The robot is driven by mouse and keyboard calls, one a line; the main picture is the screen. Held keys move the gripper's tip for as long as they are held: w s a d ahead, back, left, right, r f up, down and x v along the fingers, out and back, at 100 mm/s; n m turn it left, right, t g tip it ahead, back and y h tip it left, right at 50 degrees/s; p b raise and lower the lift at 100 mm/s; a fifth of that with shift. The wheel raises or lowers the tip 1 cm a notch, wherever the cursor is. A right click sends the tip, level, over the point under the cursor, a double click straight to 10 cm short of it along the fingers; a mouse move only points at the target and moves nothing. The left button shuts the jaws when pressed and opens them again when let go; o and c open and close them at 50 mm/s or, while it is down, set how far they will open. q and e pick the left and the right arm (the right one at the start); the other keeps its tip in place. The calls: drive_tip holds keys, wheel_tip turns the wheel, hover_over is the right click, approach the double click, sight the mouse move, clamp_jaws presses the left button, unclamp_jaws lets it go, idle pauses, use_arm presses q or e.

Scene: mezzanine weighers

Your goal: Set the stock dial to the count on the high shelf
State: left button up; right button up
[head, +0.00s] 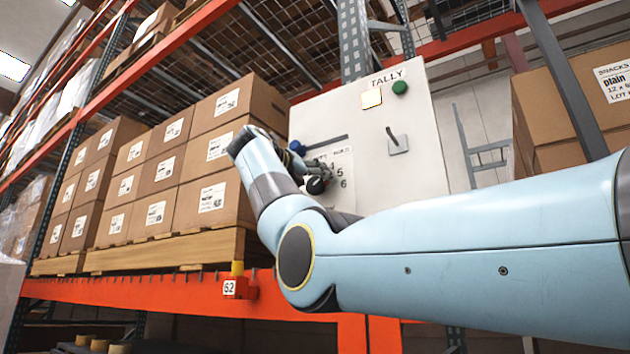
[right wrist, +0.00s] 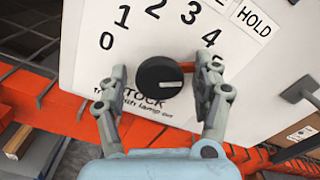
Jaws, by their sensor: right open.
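The white TALLY panel (head: 450,110) hangs on the rack post. Its black stock dial (head: 316,185) shows large in the right wrist view (right wrist: 160,77), ringed by printed numbers from 0 upward. A pale mark on the dial points right, towards a finger that hides the number there. My right gripper (right wrist: 157,90) is open, one finger on each side of the dial; I cannot tell if either touches it. In the head view the right gripper (head: 308,168) partly covers the dial. Stacked cartons (head: 158,172) stand on a pallet on the orange-beamed shelf. My left gripper is out of view.
The panel carries a lit pale lamp (head: 372,98), a green button (head: 400,87) and a small lever (head: 397,142). A red tag (head: 236,287) sits on the orange beam (head: 150,292). More cartons (head: 590,90) stand at right. Higher shelving shows at upper left.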

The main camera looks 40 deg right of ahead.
drive_tip(key=shift+w+d, duration=0.15)
drive_tip(key=shift+d, duration=0.05)
drive_tip(key=c, duration=1.2)
drive_tip(key=shift+n, duration=0.3)
drive_tip(key=shift+n+p, duration=0.7)
drive_tip(key=shift+n, duration=0.5)
drive_tip(key=shift+n+p, duration=0.45)
drive_tip(key=shift+n, duration=0.85)
